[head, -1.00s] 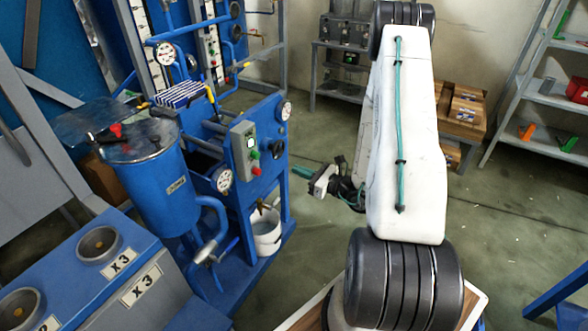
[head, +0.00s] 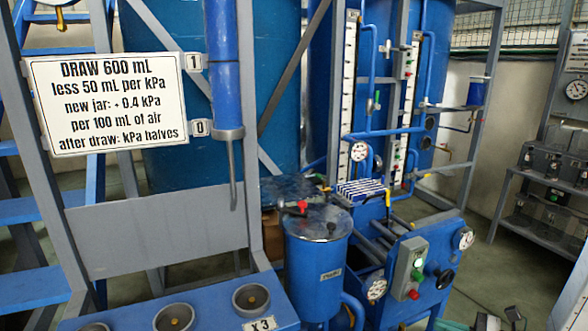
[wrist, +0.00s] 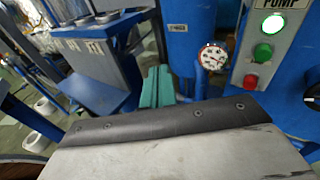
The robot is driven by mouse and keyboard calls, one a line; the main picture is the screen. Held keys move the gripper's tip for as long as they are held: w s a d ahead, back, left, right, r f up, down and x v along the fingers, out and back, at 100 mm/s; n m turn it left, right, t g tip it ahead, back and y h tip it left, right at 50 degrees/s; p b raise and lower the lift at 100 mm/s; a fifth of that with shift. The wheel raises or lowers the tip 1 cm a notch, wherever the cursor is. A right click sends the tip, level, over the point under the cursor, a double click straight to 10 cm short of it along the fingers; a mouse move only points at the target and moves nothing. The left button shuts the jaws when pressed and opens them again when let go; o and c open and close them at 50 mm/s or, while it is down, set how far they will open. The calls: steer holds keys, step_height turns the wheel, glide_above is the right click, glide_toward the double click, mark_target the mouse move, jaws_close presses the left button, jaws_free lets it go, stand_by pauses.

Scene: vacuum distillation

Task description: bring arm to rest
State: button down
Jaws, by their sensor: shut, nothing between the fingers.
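My gripper shows at the bottom edge of the head view, right of centre, with its teal fingertips (head: 443,325) cut by the frame edge. In the wrist view the two teal fingers (wrist: 156,88) lie side by side, closed, with nothing between them. They are in front of the blue equipment, left of a round gauge (wrist: 213,57) and the grey pump control box (wrist: 268,50). A large grey plate, probably part of my wrist, fills the bottom of that view. Most of my arm is outside the head view.
The blue vessel (head: 316,265) and control box (head: 410,268) stand left of my gripper. A blue bench with round sockets (head: 251,299) is at lower left. A sign (head: 107,103) hangs above it. A grey instrument rack (head: 548,185) stands at right, with open floor before it.

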steer(key=s+a+r+n+g+h, duration=0.4)
steer(key=s+r+n, duration=0.5)
steer(key=r+n, duration=0.3)
steer(key=s+a+r+n+g+h, duration=0.4)
steer(key=s+a+r+n+h, duration=0.2)
steer(key=s+r+n+h, duration=0.3)
steer(key=shift+s+a+r+n+g+h, duration=0.35)
steer(key=shift+s+r+n, duration=0.4)
steer(key=shift+r+n, duration=1.3)
steer(key=shift+r, duration=0.15)
